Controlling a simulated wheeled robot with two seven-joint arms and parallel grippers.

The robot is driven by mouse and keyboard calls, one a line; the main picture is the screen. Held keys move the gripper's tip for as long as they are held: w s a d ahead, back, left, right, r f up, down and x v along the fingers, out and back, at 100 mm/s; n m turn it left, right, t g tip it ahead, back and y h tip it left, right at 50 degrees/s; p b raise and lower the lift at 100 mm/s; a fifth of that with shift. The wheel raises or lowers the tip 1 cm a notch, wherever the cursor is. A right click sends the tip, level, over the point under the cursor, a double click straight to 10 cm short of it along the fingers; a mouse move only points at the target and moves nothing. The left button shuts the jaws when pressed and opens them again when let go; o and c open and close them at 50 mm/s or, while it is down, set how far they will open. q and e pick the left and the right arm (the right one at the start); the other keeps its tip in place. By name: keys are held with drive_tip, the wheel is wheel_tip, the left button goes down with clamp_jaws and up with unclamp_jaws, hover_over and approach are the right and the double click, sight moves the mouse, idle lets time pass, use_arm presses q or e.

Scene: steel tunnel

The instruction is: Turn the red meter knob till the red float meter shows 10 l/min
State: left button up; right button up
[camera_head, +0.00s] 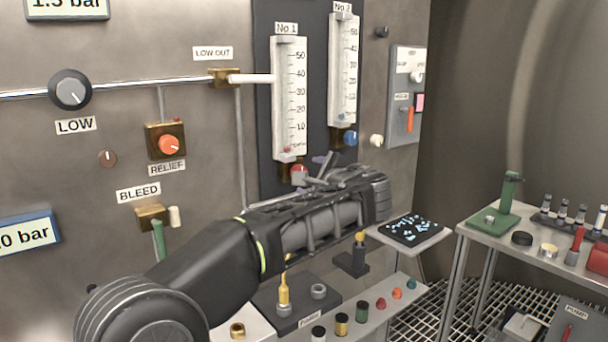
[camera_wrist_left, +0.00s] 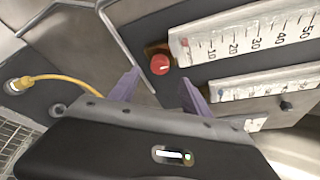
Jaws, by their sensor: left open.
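The red meter knob (camera_head: 299,174) sits below the tall white No 1 float meter (camera_head: 289,100). In the left wrist view the knob (camera_wrist_left: 160,64) shows as a round red cap beside the meter's low end (camera_wrist_left: 250,35). A small red float (camera_head: 286,150) is near the bottom of the No 1 scale, below the 10 mark. My left gripper (camera_head: 322,168) is just in front of and right of the knob. In the left wrist view its two purple fingers (camera_wrist_left: 160,90) are apart and empty, with the knob ahead of the gap. My right gripper is out of view.
The No 2 meter (camera_head: 343,70) with its blue knob (camera_head: 350,138) stands close on the right. The orange relief knob (camera_head: 169,144) is farther left. Shelves with small parts lie below and right.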

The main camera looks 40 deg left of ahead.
use_arm(q)
drive_tip(key=p+x, duration=0.1)
drive_tip(key=x, duration=0.6)
drive_tip(key=shift+w+a+f, duration=0.15)
drive_tip(key=shift+w+a, duration=0.05)
drive_tip(key=shift+a, duration=0.1)
drive_tip(key=shift+c, duration=0.2)
clamp_jaws()
